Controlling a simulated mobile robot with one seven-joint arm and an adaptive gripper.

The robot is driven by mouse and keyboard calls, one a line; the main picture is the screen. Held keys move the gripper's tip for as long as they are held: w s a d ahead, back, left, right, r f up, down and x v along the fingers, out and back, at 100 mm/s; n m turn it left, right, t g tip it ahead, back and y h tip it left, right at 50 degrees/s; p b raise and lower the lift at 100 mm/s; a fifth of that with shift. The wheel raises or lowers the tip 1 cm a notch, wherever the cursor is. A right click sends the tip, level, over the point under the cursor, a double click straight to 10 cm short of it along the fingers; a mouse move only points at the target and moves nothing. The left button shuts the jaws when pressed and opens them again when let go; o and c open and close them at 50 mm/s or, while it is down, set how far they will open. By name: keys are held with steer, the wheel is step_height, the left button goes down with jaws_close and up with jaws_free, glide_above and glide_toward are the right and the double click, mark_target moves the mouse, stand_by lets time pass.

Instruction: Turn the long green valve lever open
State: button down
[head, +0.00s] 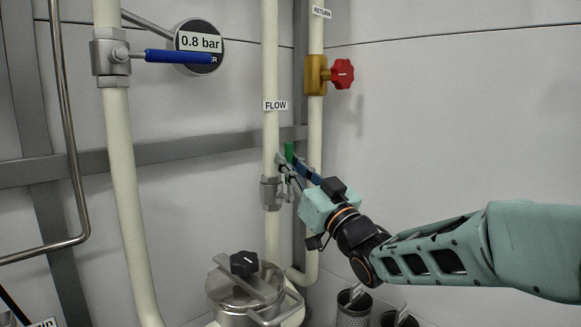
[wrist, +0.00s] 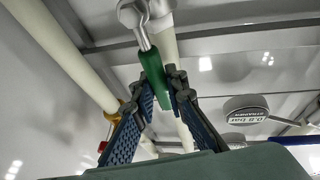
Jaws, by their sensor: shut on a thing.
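The green valve lever (head: 289,151) shows beside the pipe labelled FLOW, just above its grey metal valve body (head: 270,192). Its green end sticks up past my fingers, and the rest is hidden behind them in the head view. My gripper (head: 287,165) is shut on the lever. In the wrist view the green lever (wrist: 154,68) runs down from the metal valve stem (wrist: 141,35) in between the two blue-padded fingers of my gripper (wrist: 162,85).
A red knob (head: 342,74) sits on a brass valve (head: 316,75) on the RETURN pipe at the right. A blue lever (head: 172,56) and a 0.8 bar gauge (head: 200,60) are at upper left. A lidded steel vessel (head: 232,298) stands below.

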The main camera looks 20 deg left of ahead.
steer(key=shift+s+a, duration=0.1)
steer(key=c, duration=1.9)
jaws_free()
steer(key=v, duration=1.2)
